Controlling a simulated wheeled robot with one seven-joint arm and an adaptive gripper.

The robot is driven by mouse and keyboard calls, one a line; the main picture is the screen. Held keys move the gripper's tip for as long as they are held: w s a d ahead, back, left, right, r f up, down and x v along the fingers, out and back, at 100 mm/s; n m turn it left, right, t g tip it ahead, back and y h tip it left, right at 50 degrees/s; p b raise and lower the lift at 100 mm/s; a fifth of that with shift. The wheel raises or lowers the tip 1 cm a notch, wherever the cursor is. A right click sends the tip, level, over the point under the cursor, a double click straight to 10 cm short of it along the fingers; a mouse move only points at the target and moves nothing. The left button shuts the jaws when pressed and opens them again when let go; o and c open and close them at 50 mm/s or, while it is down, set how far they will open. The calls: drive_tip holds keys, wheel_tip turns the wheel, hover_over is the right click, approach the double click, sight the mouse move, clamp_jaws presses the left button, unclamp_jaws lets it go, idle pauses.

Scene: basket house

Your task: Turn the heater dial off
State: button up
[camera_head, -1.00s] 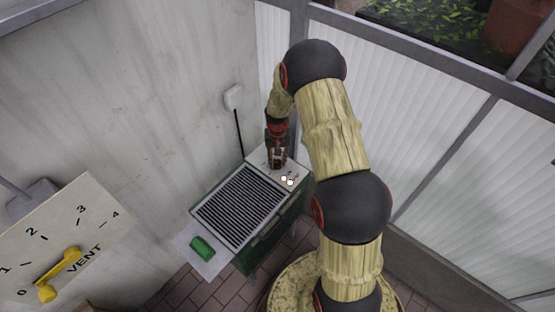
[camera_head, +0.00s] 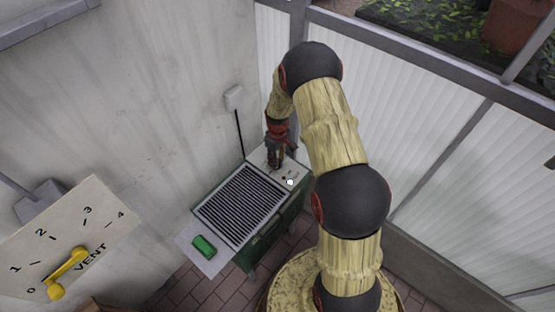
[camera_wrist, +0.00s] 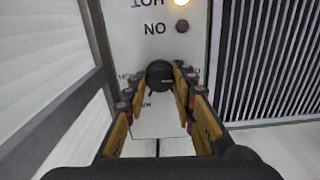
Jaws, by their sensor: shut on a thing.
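The heater (camera_head: 284,222) is a green box with a black grille on top and a pale control panel (camera_head: 292,176) at its far right end. In the wrist view the panel (camera_wrist: 138,48) carries a round dark dial (camera_wrist: 160,74), upside-down ON and HOT lettering, a dark ON lamp (camera_wrist: 182,26) and a lit HOT lamp (camera_wrist: 180,2). My gripper (camera_head: 276,165) reaches down onto the panel. In the wrist view its fingers (camera_wrist: 158,84) are closed on the dial from both sides. The markings around the dial are partly hidden by the fingers, so its setting cannot be read.
A white shelf (camera_head: 185,238) with a green object (camera_head: 204,246) adjoins the heater's near left end. A VENT panel (camera_head: 110,215) with a yellow lever (camera_head: 66,268) stands at lower left. A grey wall and ribbed glazing close in the heater's corner.

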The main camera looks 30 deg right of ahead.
drive_tip(key=shift+n, duration=0.3)
drive_tip(key=o, duration=1.1)
drive_tip(key=shift+c, duration=0.2)
drive_tip(key=shift+o, duration=0.5)
drive_tip(key=shift+r, duration=0.15)
wheel_tip(320, 180, up, 12)
